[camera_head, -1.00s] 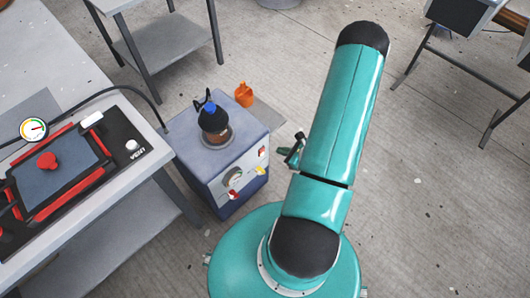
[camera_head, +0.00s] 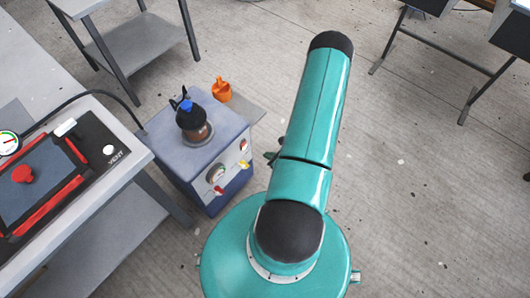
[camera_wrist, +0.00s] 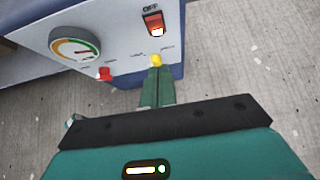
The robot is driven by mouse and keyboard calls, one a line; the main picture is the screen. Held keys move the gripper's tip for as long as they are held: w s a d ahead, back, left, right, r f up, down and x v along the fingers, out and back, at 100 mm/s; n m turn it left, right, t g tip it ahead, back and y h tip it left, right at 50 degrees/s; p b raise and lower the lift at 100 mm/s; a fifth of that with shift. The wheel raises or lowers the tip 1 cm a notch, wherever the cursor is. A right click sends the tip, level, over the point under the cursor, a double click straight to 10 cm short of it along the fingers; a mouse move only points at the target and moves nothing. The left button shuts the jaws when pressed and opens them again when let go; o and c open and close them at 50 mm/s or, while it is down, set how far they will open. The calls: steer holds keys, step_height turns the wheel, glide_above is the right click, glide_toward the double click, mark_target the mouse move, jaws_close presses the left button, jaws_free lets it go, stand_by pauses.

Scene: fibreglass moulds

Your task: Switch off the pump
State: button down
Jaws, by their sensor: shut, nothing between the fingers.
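The pump is a blue-grey box (camera_head: 212,152) left of my arm in the head view. Its front panel (camera_wrist: 118,42) fills the top of the wrist view. A red rocker switch (camera_wrist: 154,23) with a bright lower part sits under the label OFF. A yellow knob (camera_wrist: 156,60) is below it. A red knob (camera_wrist: 104,74) and a round gauge (camera_wrist: 75,48) are to the left. My gripper (camera_wrist: 156,74) is shut and empty, its tips at or just in front of the yellow knob, below the switch; contact is unclear. In the head view my arm mostly hides it.
A bench (camera_head: 150,158) with a black-and-red case and a VENT button (camera_head: 108,150) stands left of the pump. A black hose (camera_head: 75,97) runs beside it. An orange cup-like thing (camera_head: 221,90) stands behind the pump.

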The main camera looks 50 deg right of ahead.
glide_toward(245, 146)
step_height(245, 146, down, 4)
steer(key=w, duration=0.4)
steer(key=shift+w+a+r, duration=0.1)
steer(key=shift+w+r, duration=0.15)
steer(key=shift+r, duration=0.15)
